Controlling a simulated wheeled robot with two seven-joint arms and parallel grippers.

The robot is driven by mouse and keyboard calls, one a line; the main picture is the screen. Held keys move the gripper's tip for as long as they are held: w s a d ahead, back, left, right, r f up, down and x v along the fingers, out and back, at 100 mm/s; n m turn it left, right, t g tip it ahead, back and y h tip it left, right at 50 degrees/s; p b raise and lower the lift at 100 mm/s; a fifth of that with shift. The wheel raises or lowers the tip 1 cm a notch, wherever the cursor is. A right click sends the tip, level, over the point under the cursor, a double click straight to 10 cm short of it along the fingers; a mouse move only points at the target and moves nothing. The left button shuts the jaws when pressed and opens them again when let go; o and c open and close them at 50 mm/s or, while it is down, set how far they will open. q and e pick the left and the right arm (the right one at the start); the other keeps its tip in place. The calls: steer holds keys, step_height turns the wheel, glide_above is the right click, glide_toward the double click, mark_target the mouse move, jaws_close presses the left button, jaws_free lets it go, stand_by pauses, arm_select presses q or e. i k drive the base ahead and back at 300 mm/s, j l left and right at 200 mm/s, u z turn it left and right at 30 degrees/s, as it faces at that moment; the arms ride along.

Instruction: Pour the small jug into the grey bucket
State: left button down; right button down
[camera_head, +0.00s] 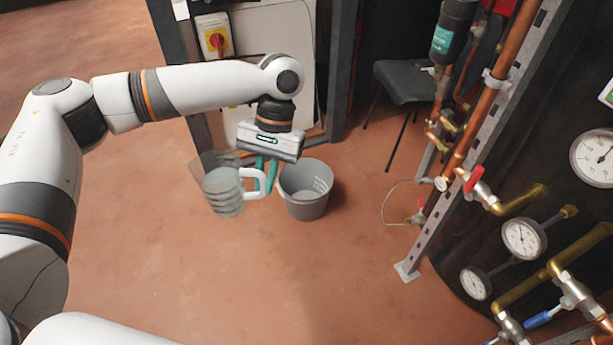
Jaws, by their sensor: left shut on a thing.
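The small jug (222,192) is clear, with a white handle (262,183) on its right side. My left gripper (264,180) points down and is shut on the jug's handle. The jug hangs in the air to the left of the bucket and looks roughly upright. Greyish contents seem to show in its lower part. The grey bucket (306,208) stands upright on the floor, just right of the gripper. Its open top shows, with marks on the inside wall. My right gripper is not in view.
A dark chair (405,82) stands at the back. A metal frame (440,170) with copper pipes, valves and gauges (524,238) fills the right side. A panel with a red switch (215,38) is behind my arm. The reddish floor (250,275) in front is clear.

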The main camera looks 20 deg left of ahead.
mark_target(305, 186)
steer(key=i+j+z, duration=0.15)
steer(key=i+j, duration=0.3)
steer(key=i+j+z, duration=0.15)
steer(key=i+j, duration=0.25)
steer(key=j, duration=0.2)
